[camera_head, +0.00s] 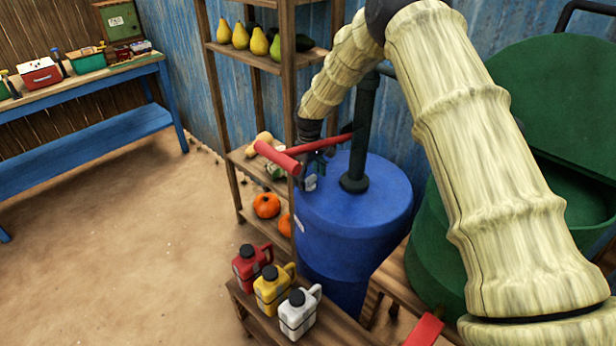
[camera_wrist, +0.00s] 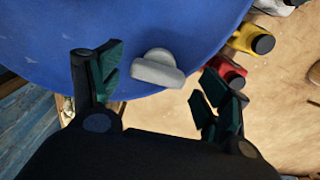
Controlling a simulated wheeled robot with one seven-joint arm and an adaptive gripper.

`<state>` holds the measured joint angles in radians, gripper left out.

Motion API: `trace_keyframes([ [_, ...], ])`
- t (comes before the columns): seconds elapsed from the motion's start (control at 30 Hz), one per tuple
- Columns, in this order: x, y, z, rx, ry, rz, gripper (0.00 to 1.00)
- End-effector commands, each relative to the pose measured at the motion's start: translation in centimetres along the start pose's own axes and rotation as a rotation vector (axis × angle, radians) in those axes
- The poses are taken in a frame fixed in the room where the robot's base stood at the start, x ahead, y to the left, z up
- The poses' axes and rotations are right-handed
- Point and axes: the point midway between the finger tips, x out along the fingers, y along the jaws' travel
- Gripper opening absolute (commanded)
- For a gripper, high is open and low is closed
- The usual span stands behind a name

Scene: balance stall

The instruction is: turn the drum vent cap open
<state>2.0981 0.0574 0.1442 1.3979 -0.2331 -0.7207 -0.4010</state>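The blue drum (camera_head: 345,240) stands against the wall, with a dark upright pipe on its lid. Its blue top also fills the upper part of the wrist view (camera_wrist: 60,35). The grey vent cap (camera_wrist: 157,69), a round base with a raised wide grip, sits on the drum near its rim. My gripper (camera_wrist: 161,85) is open, with green-padded fingers on either side of the cap and visible gaps to it. Whether the fingers reach down to the cap's height I cannot tell. In the head view my gripper (camera_head: 311,168) is over the drum's left rim, partly hidden by red bars.
A wooden shelf (camera_head: 212,90) with produce stands left of the drum. Red (camera_head: 250,268), yellow (camera_head: 272,291) and white jugs (camera_head: 298,315) stand in front on a low bench. A green container (camera_head: 440,245) is right.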

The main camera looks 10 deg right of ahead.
Motion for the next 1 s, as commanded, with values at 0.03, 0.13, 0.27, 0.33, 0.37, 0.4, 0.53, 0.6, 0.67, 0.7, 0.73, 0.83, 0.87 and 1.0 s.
trace_keyframes([
  [0.03,0.0,0.0,0.0,0.001,0.0,0.0,0.77],
  [0.13,0.0,0.1,0.0,0.001,0.0,0.0,0.77],
  [0.27,-0.4,0.1,0.0,0.001,0.001,0.001,0.77],
  [0.33,-1.1,0.1,0.0,0.001,0.002,0.001,0.77],
  [0.37,-1.4,0.1,0.0,0.001,0.002,0.001,0.77],
  [0.4,-1.9,0.1,0.0,0.001,0.002,0.002,0.77],
  [0.53,-4.2,0.1,0.0,0.001,0.003,0.002,0.77],
  [0.6,-5.5,0.1,0.0,0.001,0.004,0.002,0.77],
  [0.67,-6.6,0.1,0.0,0.0,0.003,0.002,0.77],
  [0.7,-7.3,0.1,0.0,0.0,0.002,0.002,0.77],
  [0.73,-7.9,0.1,0.0,0.0,0.003,0.002,0.77],
  [0.83,-9.4,0.0,0.1,0.0,0.002,0.001,0.77],
  [0.87,-9.8,0.0,0.1,0.0,0.001,0.001,0.77],
  [1.0,-11.2,0.0,0.1,0.0,0.001,0.0,0.77],
])
